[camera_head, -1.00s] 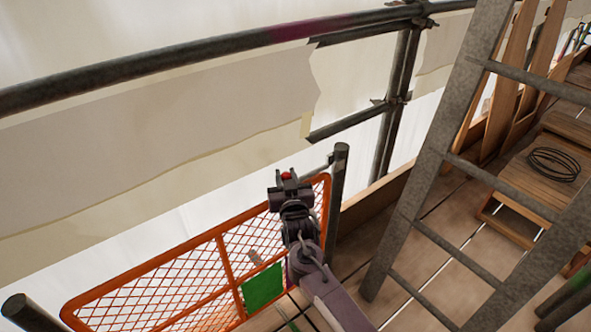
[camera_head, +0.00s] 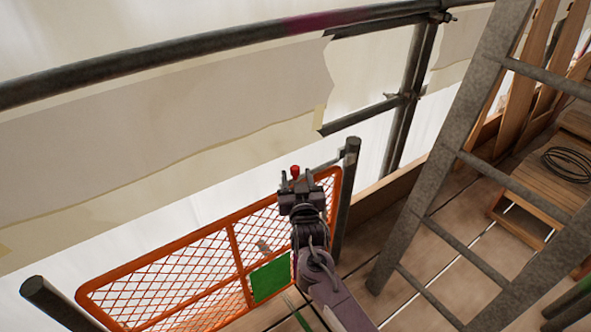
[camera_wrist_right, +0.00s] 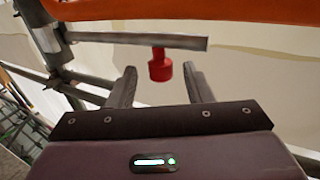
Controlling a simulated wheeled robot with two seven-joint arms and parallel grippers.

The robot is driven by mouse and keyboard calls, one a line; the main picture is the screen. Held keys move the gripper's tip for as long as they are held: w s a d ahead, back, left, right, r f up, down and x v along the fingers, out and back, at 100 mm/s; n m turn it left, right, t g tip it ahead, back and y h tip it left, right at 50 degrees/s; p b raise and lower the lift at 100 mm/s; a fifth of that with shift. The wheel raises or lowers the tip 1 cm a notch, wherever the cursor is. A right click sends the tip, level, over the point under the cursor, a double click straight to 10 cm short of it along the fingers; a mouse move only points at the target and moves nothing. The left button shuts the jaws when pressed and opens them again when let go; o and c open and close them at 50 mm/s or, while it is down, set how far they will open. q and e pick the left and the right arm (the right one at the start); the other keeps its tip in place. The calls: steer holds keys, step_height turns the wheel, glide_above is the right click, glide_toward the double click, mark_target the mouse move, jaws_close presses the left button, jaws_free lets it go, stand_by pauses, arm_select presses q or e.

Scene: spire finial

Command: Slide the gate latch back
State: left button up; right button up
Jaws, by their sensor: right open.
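The orange mesh gate (camera_head: 232,250) stands in the lower left and middle of the head view. Its latch is a grey bar (camera_wrist_right: 130,39) with a red knob (camera_wrist_right: 160,66) hanging from it in the wrist view. In the head view the red knob (camera_head: 295,170) shows just past my right gripper (camera_head: 296,181), and the bar (camera_head: 328,162) reaches toward the gate post (camera_head: 347,195). My right gripper is open, its fingers (camera_wrist_right: 159,74) on either side of the knob near their tips, with gaps on both sides. My left gripper is out of view.
A grey ladder (camera_head: 440,165) leans at the right of my arm. Scaffold rails (camera_head: 190,52) cross above the gate, with pale sheeting behind. A green panel (camera_head: 270,278) is on the gate. A coiled cable (camera_head: 568,164) lies on a wooden step at the right.

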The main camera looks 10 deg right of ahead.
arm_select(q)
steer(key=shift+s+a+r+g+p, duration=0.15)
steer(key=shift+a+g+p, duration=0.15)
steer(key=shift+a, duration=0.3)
arm_select(e)
steer(key=s, duration=0.4)
steer(key=shift+s+a, duration=0.25)
steer(key=shift+s, duration=0.15)
